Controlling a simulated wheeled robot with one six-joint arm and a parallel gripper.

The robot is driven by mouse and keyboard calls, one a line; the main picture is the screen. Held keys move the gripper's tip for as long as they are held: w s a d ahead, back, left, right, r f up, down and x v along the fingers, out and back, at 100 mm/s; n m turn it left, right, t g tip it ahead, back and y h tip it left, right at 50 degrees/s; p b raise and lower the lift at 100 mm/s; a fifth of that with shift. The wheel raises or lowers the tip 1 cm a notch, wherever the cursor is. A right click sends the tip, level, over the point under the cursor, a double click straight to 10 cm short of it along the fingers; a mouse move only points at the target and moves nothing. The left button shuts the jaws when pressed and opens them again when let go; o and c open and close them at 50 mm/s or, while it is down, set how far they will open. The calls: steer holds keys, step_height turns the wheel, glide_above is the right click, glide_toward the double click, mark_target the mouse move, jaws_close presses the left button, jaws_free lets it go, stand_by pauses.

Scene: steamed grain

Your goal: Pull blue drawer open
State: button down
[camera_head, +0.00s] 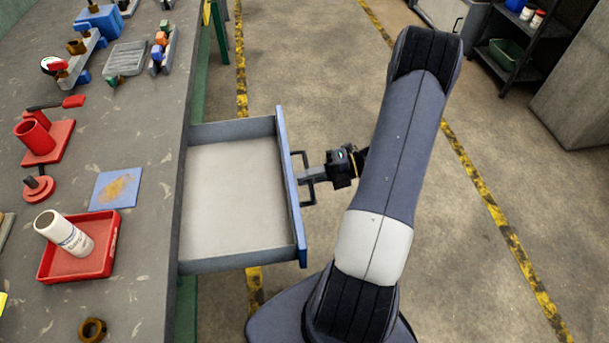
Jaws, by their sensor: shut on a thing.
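The blue drawer (291,190) sticks far out from the side of the workbench. Its blue front panel faces right, and its pale inside is empty. A dark bar handle (304,156) is fixed on the front panel. My gripper (308,176) is at the handle, coming from the right, and is shut on it. The fingertips are small in this view, and the handle partly merges with them.
The grey workbench (140,245) on the left carries a red tray (112,243) with a white bottle (63,233), a blue pad (115,188) and several red parts. Bare floor lies right of the drawer. A dark shelf (500,70) stands at the far right.

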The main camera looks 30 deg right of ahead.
steer(key=c, duration=1.6)
jaws_free()
steer(key=v, duration=1)
steer(key=shift+s+d, duration=0.1)
steer(key=shift+d, duration=0.3)
steer(key=x, duration=1.1)
steer(key=shift+a, duration=0.1)
steer(key=shift+a+r, duration=0.1)
steer(key=shift+a, duration=0.05)
